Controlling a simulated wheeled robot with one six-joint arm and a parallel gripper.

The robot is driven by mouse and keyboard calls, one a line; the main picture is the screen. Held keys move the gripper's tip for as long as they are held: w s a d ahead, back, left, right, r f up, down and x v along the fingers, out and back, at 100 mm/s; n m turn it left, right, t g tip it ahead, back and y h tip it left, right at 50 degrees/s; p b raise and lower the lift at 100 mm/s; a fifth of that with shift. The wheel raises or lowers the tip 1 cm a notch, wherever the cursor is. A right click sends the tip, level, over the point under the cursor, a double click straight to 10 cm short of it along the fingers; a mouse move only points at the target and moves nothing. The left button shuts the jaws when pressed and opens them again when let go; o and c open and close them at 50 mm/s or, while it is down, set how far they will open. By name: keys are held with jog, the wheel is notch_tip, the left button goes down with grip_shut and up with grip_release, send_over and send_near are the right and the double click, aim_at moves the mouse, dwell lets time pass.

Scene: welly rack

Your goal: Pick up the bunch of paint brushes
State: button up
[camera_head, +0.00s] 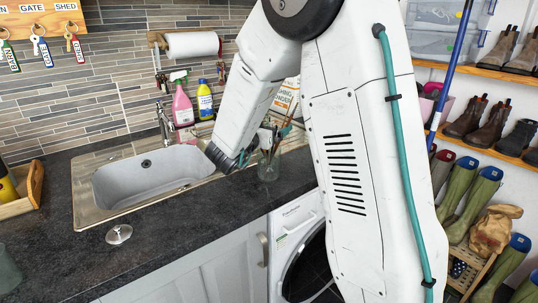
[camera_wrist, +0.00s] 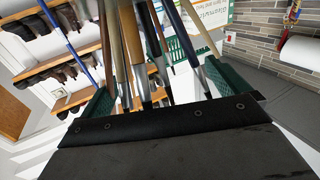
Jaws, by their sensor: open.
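The bunch of paint brushes (camera_head: 280,133) stands handles-up in a clear glass jar (camera_head: 268,167) on the dark worktop, right of the sink. My gripper (camera_head: 244,159) is at the jar's left side, low beside the brushes, partly hidden by my arm. In the wrist view the brushes (camera_wrist: 133,45) rise as several thin tan, brown and grey handles in the space between the two green finger pads of my gripper (camera_wrist: 160,85). The fingers are apart and open. I cannot tell whether either pad touches a handle. The jar is not clearly visible in the wrist view.
The sink (camera_head: 150,180) lies to the left. A pink bottle (camera_head: 182,106) and a yellow bottle (camera_head: 205,101) stand behind it. A printed sign (camera_head: 287,95) is behind the brushes. A sink plug (camera_head: 119,234) lies on the front worktop. Boot shelves (camera_head: 495,140) stand at right.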

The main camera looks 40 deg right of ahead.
jog(key=c, duration=1.3)
jog(key=shift+c, duration=0.2)
jog(key=shift+r, duration=0.15)
